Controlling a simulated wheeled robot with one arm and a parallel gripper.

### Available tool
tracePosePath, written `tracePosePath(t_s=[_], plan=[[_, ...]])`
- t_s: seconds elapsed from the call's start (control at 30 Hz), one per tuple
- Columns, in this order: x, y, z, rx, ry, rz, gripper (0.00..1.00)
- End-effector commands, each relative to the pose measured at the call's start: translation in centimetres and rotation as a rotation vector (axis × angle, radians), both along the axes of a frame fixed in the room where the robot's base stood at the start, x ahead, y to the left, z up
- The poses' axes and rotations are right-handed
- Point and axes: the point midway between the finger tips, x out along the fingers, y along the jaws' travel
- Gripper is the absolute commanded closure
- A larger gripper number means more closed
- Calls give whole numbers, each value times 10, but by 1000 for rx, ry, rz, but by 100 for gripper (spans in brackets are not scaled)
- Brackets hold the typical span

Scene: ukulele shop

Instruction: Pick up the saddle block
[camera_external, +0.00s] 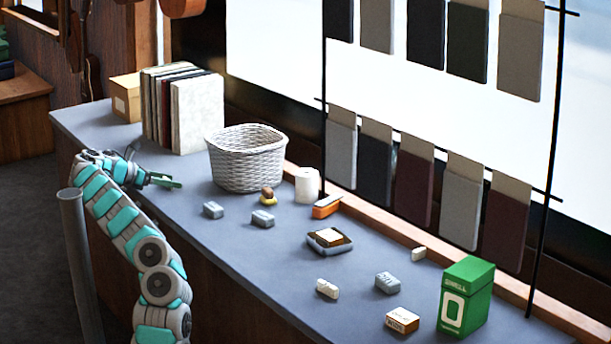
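No small block carries a label that I can read as saddle block. An off-white block (327,289) lies at the front of the counter, and a smaller pale block (418,254) lies near the back edge. Grey blocks lie at the left (213,210), beside it to the right (262,219), and farther right (387,283).
A white wicker basket (246,160) stands behind and right of my gripper, near upright books (197,115). A tray with a pale block (329,241), an orange-and-grey item (326,207), a white cup (307,186), a small box (402,320) and a green box (465,297) occupy the right side.

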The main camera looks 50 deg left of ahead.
Motion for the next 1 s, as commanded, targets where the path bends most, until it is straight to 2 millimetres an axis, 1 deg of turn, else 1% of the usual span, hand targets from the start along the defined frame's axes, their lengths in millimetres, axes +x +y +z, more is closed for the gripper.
tracePosePath(t_s=[0.03,0.4,0.43,0.63,0.77,0.87,0.97,1.0], plan=[[0,0,0,0,0,0,40],[0,0,0,0,0,0,82],[0,0,0,0,0,0,84],[0,0,0,0,0,0,84],[0,1,5,2,0,1,84],[0,1,15,3,0,2,84],[0,1,31,3,0,3,84],[0,1,39,4,-1,3,84]])
